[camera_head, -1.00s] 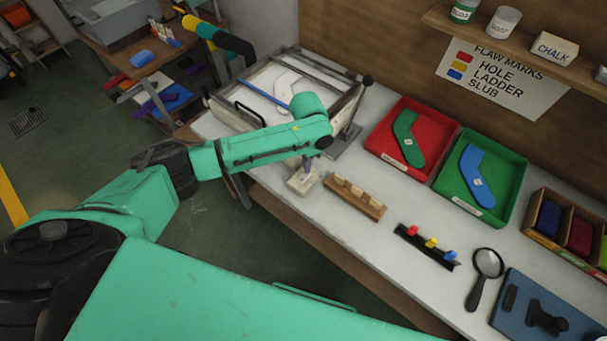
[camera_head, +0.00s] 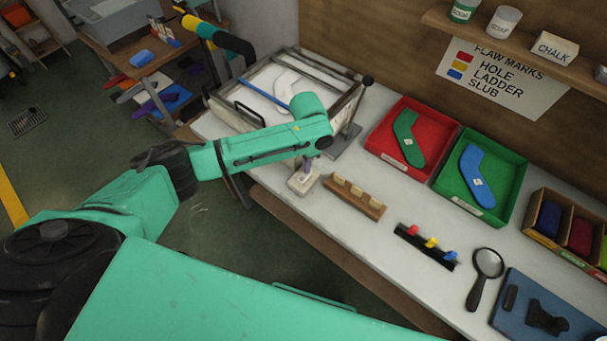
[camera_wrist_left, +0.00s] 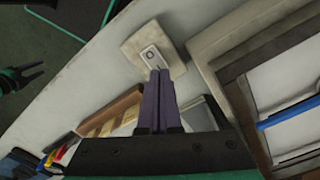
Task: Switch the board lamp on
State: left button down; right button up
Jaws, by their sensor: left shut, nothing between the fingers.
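A small pale switch box (camera_head: 299,185) sits at the bench's front edge. In the left wrist view the box (camera_wrist_left: 137,40) has a light plate with a small switch (camera_wrist_left: 152,57). My left gripper (camera_head: 307,166) is over this box, its fingers pointing down. In the left wrist view its purple fingers (camera_wrist_left: 159,72) are shut together, empty, with their tips at the switch plate; I cannot tell if they touch it. The fingertips partly hide the switch. The framed board (camera_head: 262,77) holds a white sock shape; I cannot tell whether its lamp is lit.
A wooden block rack (camera_head: 352,199) stands just right of the box. Beyond are a red tray (camera_head: 437,117), a green tray (camera_head: 513,172), a black rack with coloured pegs (camera_head: 412,239) and a magnifier (camera_head: 488,264). A black-knobbed lever (camera_head: 366,82) rises beside the board.

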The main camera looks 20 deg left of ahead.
pick_arm(q)
jog(key=shift+f+b, duration=0.45)
jog(key=shift+f, duration=0.4)
dwell(0.3)
notch_tip(320, 180, up, 7)
jog(key=p, duration=0.8)
jog(key=shift+r, duration=0.1)
